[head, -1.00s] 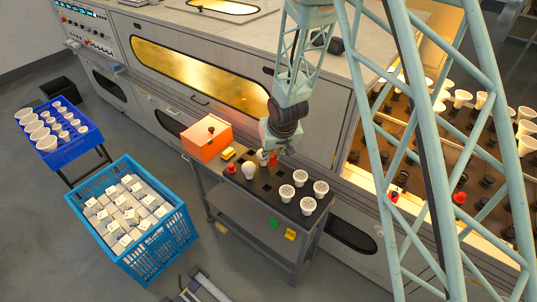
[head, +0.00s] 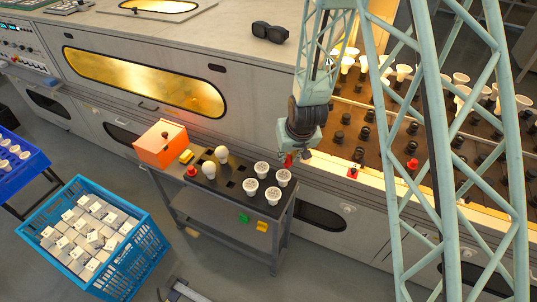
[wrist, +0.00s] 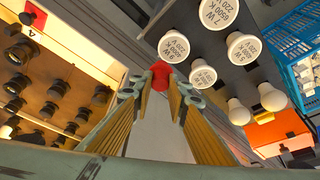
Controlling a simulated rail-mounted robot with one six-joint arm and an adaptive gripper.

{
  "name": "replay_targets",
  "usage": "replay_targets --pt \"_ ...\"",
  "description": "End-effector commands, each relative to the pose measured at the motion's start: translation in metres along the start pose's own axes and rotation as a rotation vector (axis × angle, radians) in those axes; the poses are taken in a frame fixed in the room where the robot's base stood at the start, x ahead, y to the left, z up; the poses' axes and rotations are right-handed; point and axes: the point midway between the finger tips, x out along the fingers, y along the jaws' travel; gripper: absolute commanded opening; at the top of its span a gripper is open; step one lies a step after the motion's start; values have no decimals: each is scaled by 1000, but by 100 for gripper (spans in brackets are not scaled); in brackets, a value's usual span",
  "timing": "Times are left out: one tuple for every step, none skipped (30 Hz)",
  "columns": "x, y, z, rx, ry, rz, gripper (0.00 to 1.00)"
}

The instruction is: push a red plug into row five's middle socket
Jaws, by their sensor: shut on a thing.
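My gripper (head: 298,158) is shut on a red plug (head: 289,160), held in the air off the cart's back edge, in front of the machine. In the wrist view the held red plug (wrist: 160,76) sits between the fingertips (wrist: 160,90). The brown socket board (head: 345,112) lies to the right, with several black sockets and white bulbs in rows. One red plug (head: 412,163) sits in the board. Another red piece (head: 353,172) is at the board's front edge. Part of the board is hidden by my lattice arm; I cannot tell which socket is row five's middle.
The dark cart (head: 225,190) carries bulbs, a red plug (head: 191,171), a yellow block (head: 186,156) and an orange box (head: 161,143). A blue crate (head: 130,262) of white boxes stands on the floor. Dark goggles (head: 269,32) lie on the machine top.

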Motion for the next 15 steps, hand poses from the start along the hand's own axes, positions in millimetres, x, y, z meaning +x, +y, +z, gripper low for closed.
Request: replay_targets --pt "-2 14 5 19 -2 8 7" --pt "-3 21 7 29 -1 12 7" --pt "-4 31 9 42 -1 17 7" --pt "-5 37 11 51 0 21 7" --pt "-6 44 13 61 0 25 7" --pt "-7 54 16 74 -1 30 7" --pt "-8 60 18 83 -1 34 7" --pt "-9 67 21 92 -1 38 7" --pt "-10 76 23 105 -1 43 7" --pt "-11 83 25 114 -1 47 7" --pt "-12 90 27 123 -1 51 7" --pt "-13 99 30 136 -1 56 7" --pt "-14 105 32 145 -1 60 7" --pt "-15 112 34 154 -1 64 7" --pt "-16 120 36 166 -1 68 7"
